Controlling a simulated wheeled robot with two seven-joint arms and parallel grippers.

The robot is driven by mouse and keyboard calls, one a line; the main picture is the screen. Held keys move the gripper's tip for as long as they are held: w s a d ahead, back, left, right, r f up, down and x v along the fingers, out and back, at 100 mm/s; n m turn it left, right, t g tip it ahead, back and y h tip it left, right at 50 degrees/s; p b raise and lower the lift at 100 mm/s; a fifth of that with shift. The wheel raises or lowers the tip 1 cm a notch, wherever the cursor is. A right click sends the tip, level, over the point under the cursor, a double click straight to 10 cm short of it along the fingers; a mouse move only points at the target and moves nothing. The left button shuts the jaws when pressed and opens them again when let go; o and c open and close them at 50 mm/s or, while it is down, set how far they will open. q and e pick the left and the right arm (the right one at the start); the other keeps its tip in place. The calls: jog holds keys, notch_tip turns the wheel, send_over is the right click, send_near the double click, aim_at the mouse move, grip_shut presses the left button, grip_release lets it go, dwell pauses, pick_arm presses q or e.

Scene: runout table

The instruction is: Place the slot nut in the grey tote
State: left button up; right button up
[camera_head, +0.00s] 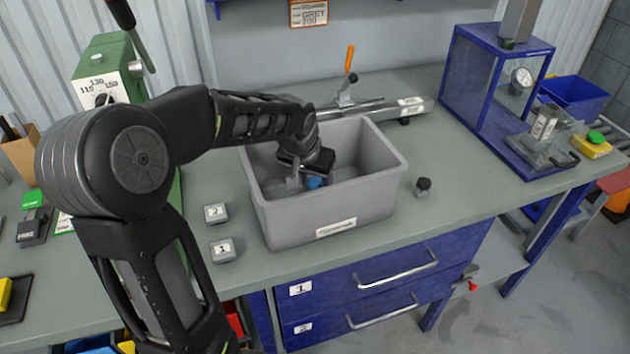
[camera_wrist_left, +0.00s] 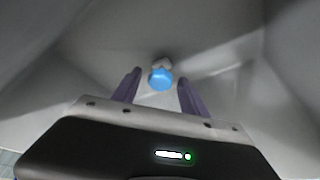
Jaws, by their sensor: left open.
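The grey tote (camera_head: 330,210) stands on the bench in the middle of the head view, with a label on its front. A small piece with a round blue top and a pale base (camera_wrist_left: 161,77) is inside the tote; I take it to be the slot nut. Its blue top also shows in the head view (camera_head: 314,182). My left gripper (camera_head: 302,180) reaches down into the tote. In the left wrist view its two fingers are apart, with the blue-topped piece between and slightly beyond the tips, not visibly gripped. My right gripper is not in view.
A small black-knobbed piece (camera_head: 423,187) stands right of the tote. Blocks marked 2 (camera_head: 215,212) and 1 (camera_head: 223,250) sit left of it. A metal rail with an orange-handled clamp (camera_head: 348,75) lies behind. A blue frame (camera_head: 495,90) stands at right.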

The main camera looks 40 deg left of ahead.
pick_arm(q)
jog(key=a+v, duration=0.1)
jog(key=v, duration=1)
jog(key=shift+d, duration=0.5)
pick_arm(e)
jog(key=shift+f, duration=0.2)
